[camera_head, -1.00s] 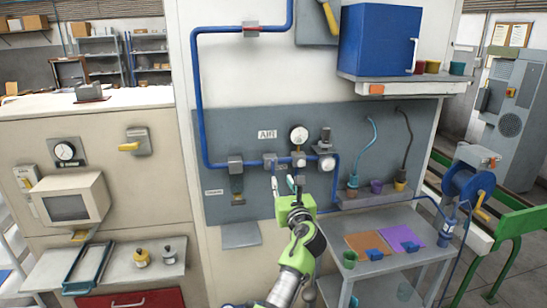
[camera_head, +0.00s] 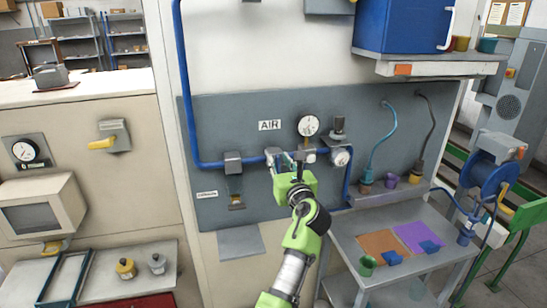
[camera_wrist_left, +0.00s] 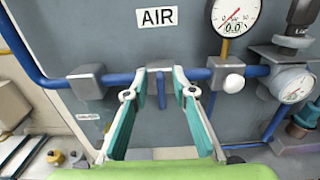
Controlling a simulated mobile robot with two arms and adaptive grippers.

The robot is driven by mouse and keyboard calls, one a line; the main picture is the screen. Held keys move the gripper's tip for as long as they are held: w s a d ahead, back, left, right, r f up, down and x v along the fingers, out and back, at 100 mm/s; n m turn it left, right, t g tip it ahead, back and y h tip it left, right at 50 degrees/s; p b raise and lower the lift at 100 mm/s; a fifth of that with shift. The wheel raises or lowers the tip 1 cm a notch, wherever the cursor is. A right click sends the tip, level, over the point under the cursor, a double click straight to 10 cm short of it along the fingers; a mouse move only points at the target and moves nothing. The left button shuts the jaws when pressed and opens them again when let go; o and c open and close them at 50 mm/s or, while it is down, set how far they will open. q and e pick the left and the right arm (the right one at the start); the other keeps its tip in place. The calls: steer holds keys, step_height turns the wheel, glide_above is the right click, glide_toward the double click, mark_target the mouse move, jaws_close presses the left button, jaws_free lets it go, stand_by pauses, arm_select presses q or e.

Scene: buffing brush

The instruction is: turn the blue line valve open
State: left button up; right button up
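The blue line (camera_head: 213,165) runs down the grey wall panel and then to the right along it under the AIR sign. A valve with a grey body (camera_wrist_left: 155,68) sits on this line, and a short blue lever (camera_wrist_left: 161,92) hangs straight down from it in the left wrist view. My left gripper (camera_head: 286,162) is at the valve, largely covering it in the head view. In the left wrist view its two teal-padded fingers (camera_wrist_left: 160,98) are apart, one on each side of the lever, with gaps visible. My right gripper is not in view.
A pressure gauge (camera_wrist_left: 235,16) showing 0.0 stands above the line to the right. A white knob (camera_wrist_left: 234,83) and a second dial (camera_wrist_left: 291,85) are close on the right. A grey block (camera_head: 233,162) is on the line to the left. A side table (camera_head: 345,232) stands below right.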

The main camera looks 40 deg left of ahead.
arm_select(q)
steer(key=shift+w+a, duration=0.3)
steer(key=shift+s+d+r, duration=0.2)
steer(key=shift+d, duration=0.05)
jaws_close()
